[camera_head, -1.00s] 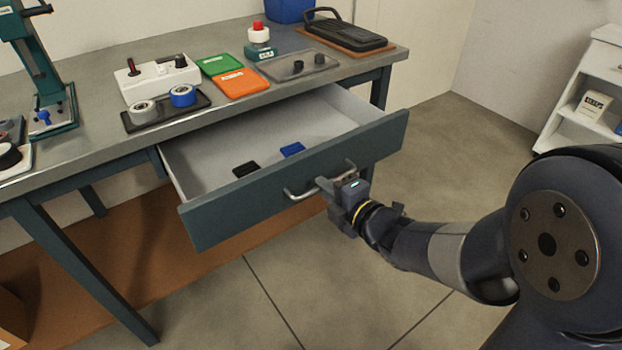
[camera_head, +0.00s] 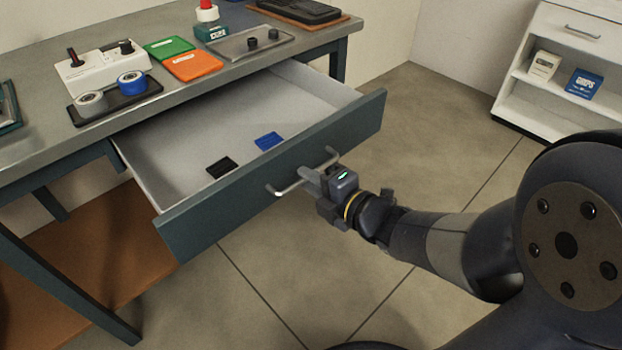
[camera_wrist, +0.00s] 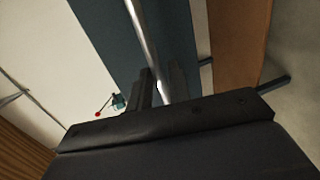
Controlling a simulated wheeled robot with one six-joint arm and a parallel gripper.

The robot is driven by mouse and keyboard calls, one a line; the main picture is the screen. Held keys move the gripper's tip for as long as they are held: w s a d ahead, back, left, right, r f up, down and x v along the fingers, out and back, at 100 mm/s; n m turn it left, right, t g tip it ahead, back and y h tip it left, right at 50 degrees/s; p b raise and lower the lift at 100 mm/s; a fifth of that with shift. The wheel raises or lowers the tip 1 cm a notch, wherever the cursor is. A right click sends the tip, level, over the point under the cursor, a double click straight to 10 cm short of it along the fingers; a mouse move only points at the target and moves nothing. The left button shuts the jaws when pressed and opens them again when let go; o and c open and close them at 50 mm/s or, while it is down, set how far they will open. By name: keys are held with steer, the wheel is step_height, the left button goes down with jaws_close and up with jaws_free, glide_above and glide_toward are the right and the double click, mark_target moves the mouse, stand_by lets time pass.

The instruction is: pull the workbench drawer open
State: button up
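The workbench drawer (camera_head: 240,190) stands open, pulled well out from under the bench top, with its dark teal front facing me. A silver bar handle (camera_head: 285,190) is fixed across its front. My gripper (camera_head: 312,180) is at the middle of the handle, its fingers closed on the bar. In the wrist view, the handle bar (camera_wrist: 142,35) runs down between my gripper's fingers (camera_wrist: 160,93) beside the dark drawer front (camera_wrist: 185,40). A black item (camera_head: 221,167) and a blue item (camera_head: 268,141) lie in the drawer.
The workbench (camera_head: 45,130) carries a white switch box (camera_head: 95,75), tape rolls on a black tray, green and orange trays, a grey tray and a red-topped bottle. A white shelf unit (camera_head: 570,60) stands at the right wall. The floor (camera_head: 420,120) between is clear.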

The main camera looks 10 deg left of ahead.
steer(key=shift+o, duration=1.3)
steer(key=p+v, duration=0.2)
steer(key=v, duration=0.8)
steer(key=shift+s+d+p, duration=0.25)
steer(key=shift+p, duration=0.05)
steer(key=shift+r, duration=0.1)
steer(key=b+x, duration=0.2)
steer(key=x, duration=0.9)
steer(key=shift+b, duration=0.3)
